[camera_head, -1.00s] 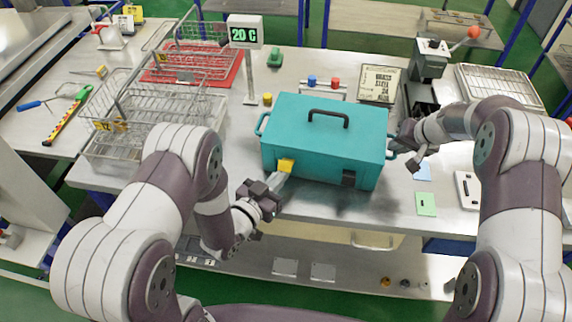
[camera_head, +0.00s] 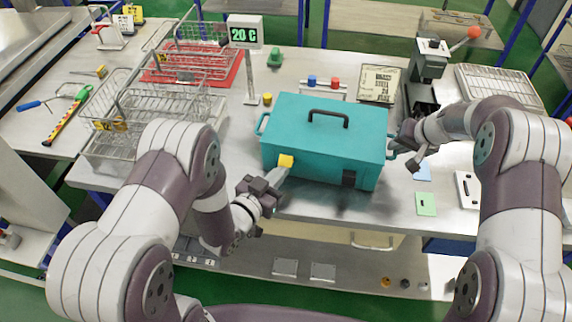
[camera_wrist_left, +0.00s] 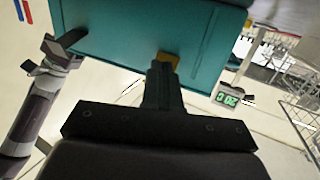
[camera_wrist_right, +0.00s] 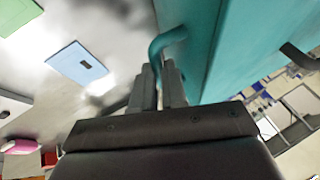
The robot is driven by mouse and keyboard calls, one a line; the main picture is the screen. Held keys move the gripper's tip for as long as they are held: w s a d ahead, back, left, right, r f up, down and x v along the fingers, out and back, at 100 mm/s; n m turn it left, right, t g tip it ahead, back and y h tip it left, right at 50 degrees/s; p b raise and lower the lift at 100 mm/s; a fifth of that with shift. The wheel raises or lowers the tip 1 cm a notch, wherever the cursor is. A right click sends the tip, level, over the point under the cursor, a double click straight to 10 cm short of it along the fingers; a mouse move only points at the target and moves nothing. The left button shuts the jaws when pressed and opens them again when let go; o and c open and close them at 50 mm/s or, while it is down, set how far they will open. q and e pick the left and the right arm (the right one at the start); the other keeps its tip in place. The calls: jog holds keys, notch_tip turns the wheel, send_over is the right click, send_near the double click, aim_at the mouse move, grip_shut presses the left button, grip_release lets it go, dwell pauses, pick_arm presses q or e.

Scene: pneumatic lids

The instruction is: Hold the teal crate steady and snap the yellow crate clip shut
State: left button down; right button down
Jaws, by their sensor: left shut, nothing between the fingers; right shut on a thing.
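The teal crate (camera_head: 322,138) stands closed on the steel table, with a black handle (camera_head: 328,116) on its lid. The yellow clip (camera_head: 286,161) is at the left of its front face, near the lid edge. My left gripper (camera_head: 281,173) is shut and empty, its fingertips at the clip, apparently touching it. In the left wrist view the fingertips (camera_wrist_left: 163,70) partly cover the clip (camera_wrist_left: 170,58); whether it is latched cannot be told. My right gripper (camera_head: 394,147) is shut on the crate's teal right side handle (camera_wrist_right: 165,42). A dark clip (camera_head: 348,178) sits at the front right.
Wire baskets (camera_head: 150,118) stand to the left, and a display post reading 20 C (camera_head: 244,35) behind the crate. A black press-like device (camera_head: 428,65) stands at the back right. Green (camera_head: 426,204) and blue (camera_head: 422,172) cards lie right of the crate.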

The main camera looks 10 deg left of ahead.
pick_arm(q)
jog(key=shift+w+r, duration=0.35)
jog(key=shift+r, duration=0.2)
dwell(0.6)
jog(key=shift+w+r, duration=0.35)
jog(key=shift+w, duration=0.05)
dwell(0.7)
jog(key=shift+s+a, duration=0.15)
jog(key=shift+s, duration=2.35)
pick_arm(e)
jog(key=c, duration=1.1)
grip_release()
pick_arm(q)
notch_tip(320, 180, up, 10)
pick_arm(e)
jog(key=v, duration=1.2)
